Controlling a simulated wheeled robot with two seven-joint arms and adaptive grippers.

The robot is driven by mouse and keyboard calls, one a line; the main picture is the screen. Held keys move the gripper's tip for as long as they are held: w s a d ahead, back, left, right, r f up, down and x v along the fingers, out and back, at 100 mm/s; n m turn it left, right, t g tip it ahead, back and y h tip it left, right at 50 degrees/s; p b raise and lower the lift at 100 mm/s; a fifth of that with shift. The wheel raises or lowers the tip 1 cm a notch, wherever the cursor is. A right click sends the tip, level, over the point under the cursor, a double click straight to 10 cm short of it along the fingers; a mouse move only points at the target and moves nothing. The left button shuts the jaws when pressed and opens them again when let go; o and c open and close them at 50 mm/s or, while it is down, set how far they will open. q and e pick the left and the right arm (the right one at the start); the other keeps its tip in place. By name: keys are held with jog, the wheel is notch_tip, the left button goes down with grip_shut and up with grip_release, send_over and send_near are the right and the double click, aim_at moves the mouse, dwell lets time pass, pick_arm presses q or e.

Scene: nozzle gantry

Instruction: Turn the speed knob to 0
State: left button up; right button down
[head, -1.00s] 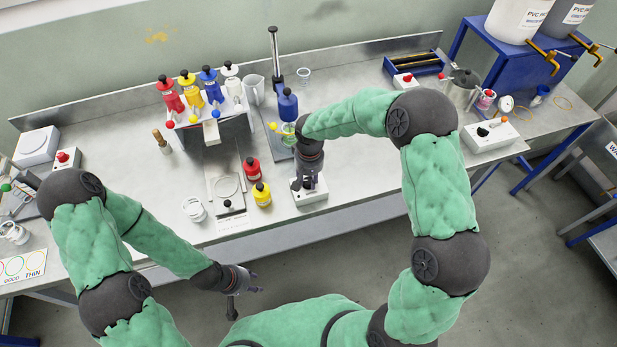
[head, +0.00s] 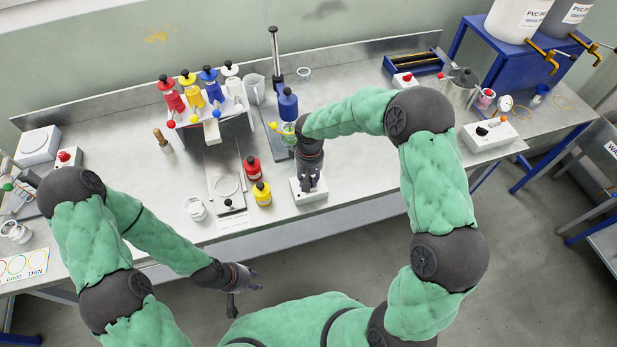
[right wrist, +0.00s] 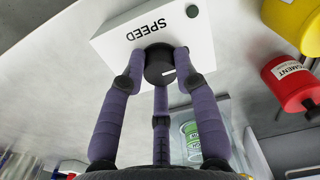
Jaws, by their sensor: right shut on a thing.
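The white box marked SPEED (right wrist: 120,36) stands on the bench and shows in the right wrist view; in the head view it is the small white box (head: 314,197) near the bench's front edge. Its black round knob (right wrist: 158,66) has a white pointer line on its side. My right gripper (right wrist: 160,72) is shut on the knob, with its purple fingers around it. In the head view, my right gripper (head: 309,184) points down and hides the knob. My left gripper (head: 255,280) is open and empty, in front of the bench.
A yellow bottle (head: 262,193) and a red bottle (head: 252,168) stand left of the speed box. A blue bottle (head: 287,104) on the gantry plate is behind it. Bare bench (head: 360,180) lies to the right.

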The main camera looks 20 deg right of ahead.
jog(key=c, duration=0.9)
grip_release()
jog(key=shift+s, duration=0.1)
jog(key=shift+c, duration=0.2)
notch_tip(320, 180, up, 12)
jog(key=shift+d, duration=0.1)
